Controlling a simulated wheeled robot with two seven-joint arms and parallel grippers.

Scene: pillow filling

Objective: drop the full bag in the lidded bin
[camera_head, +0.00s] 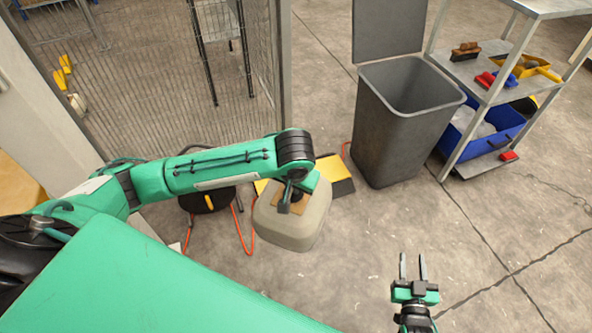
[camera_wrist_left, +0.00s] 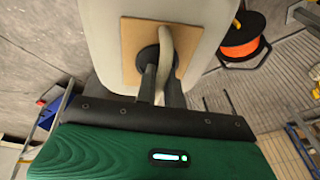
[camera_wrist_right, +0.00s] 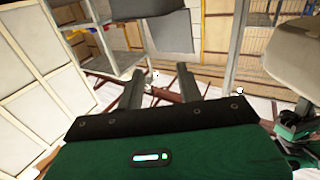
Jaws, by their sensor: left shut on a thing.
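The full bag (camera_head: 295,222) is a pale grey, rounded block with a brown square patch and a dark round fitting with a pale loop on top. My left gripper (camera_head: 291,200) is shut on the loop, seen closely in the left wrist view (camera_wrist_left: 160,72). The bag hangs left of the bin; its height above the floor is hard to tell. The lidded bin (camera_head: 390,130) is tall and dark grey, its lid (camera_head: 388,28) standing up and its mouth open. My right gripper (camera_head: 412,266) is open and empty over clear floor at lower right.
A metal shelf unit (camera_head: 481,88) with brushes, tools and a blue crate (camera_head: 487,135) stands right of the bin. A wire mesh fence (camera_head: 160,80) is at the left. A yellow and black object (camera_head: 340,186) and an orange cable (camera_head: 240,235) lie near the bag. Floor at front right is clear.

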